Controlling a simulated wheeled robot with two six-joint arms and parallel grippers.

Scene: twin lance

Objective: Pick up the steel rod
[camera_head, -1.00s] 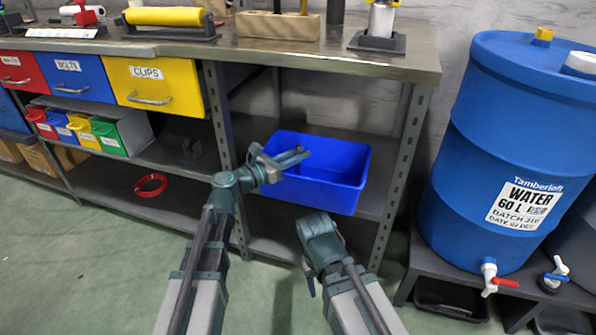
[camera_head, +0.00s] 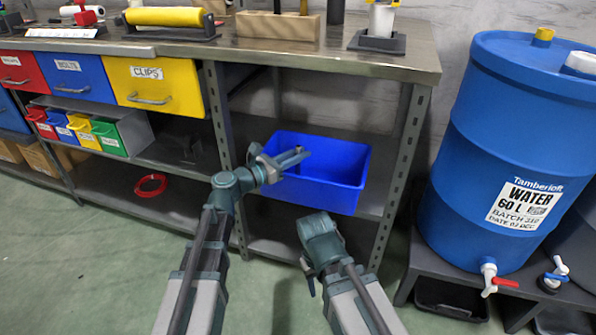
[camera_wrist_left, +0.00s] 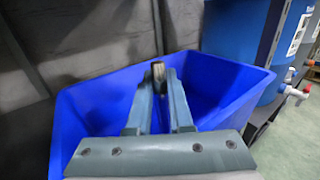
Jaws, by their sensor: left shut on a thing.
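My left gripper (camera_head: 296,158) is over the blue bin (camera_head: 335,198) on the middle shelf, its fingers reaching across the bin's opening. In the left wrist view the fingers (camera_wrist_left: 158,88) are close together, shut on a small, dark greyish end of a thing (camera_wrist_left: 158,70). I take it to be the steel rod; most of it is hidden between the fingers. The blue bin also shows below the gripper in the left wrist view (camera_wrist_left: 95,100). My right arm is folded low in front of the shelf; its gripper's fingers are mostly hidden behind my arm.
The steel bench top (camera_head: 390,62) overhangs the bin. A perforated shelf post (camera_head: 398,160) stands just right of the bin, another to its left. A blue water barrel (camera_head: 495,130) stands at the right. A red ring (camera_head: 151,185) lies on the lower shelf.

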